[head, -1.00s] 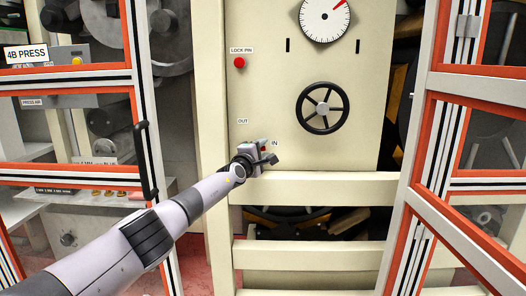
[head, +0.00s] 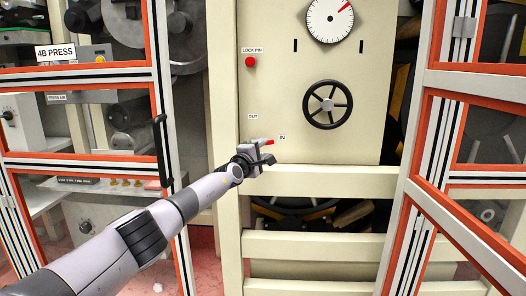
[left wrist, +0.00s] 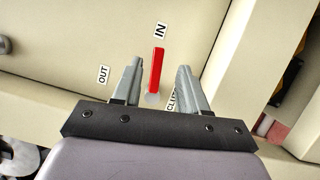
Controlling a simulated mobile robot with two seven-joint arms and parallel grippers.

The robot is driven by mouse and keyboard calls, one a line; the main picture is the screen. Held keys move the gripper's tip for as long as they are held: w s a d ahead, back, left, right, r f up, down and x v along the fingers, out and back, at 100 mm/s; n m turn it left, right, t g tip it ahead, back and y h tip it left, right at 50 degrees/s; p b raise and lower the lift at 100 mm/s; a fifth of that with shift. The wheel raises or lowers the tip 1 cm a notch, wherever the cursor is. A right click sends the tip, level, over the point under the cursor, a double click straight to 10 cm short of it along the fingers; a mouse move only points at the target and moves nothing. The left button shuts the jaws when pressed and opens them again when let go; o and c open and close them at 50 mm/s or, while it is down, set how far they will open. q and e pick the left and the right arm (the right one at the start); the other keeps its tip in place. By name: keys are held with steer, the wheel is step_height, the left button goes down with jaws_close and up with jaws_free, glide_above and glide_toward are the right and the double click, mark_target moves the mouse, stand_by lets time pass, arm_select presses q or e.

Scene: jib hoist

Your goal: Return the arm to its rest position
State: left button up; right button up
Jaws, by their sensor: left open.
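My left arm (head: 150,222) reaches in from the lower left of the head view. Its left gripper (head: 264,152) is at the cream panel, beside a small red lever (head: 266,142) between the OUT and IN labels. In the left wrist view the two fingers of the gripper (left wrist: 157,85) are apart. The red lever (left wrist: 157,70) shows between them and points toward the IN label, with a gap on both sides. I cannot tell how far the fingertips are from the panel. My right gripper is not in view.
The cream panel (head: 285,95) carries a red lock pin knob (head: 250,62), a black handwheel (head: 327,104) and a white dial (head: 330,18). Orange-edged guard doors stand at the left (head: 80,160) and right (head: 440,130). Cream crossbars (head: 320,183) run below the panel.

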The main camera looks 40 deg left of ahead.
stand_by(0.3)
arm_select(q)
steer(key=s+d+f+n+g+h, duration=0.15)
steer(key=s+d+f+n, duration=0.25)
steer(key=d+f+n, duration=0.5)
steer(key=s+d+f+n+g+h, duration=0.1)
steer(key=s+d+f+n+h, duration=0.35)
steer(key=d+f, duration=0.85)
steer(key=s+d+f+n+g+y, duration=0.1)
steer(key=s+d+f+n, duration=0.1)
steer(key=s+f+n, duration=0.4)
steer(key=s+d+f+n+g, duration=0.1)
steer(key=s+d+f+n, duration=0.2)
steer(key=s+f+n, duration=0.35)
steer(key=s+d+f+n+g, duration=0.1)
steer(key=s+f+n, duration=0.1)
steer(key=s+n, duration=0.9)
steer(key=s+d+f+n+g, duration=0.1)
steer(key=s+f+n+g, duration=0.1)
steer(key=s+n, duration=0.9)
steer(key=s, duration=0.2)
steer(key=shift+s, duration=0.35)
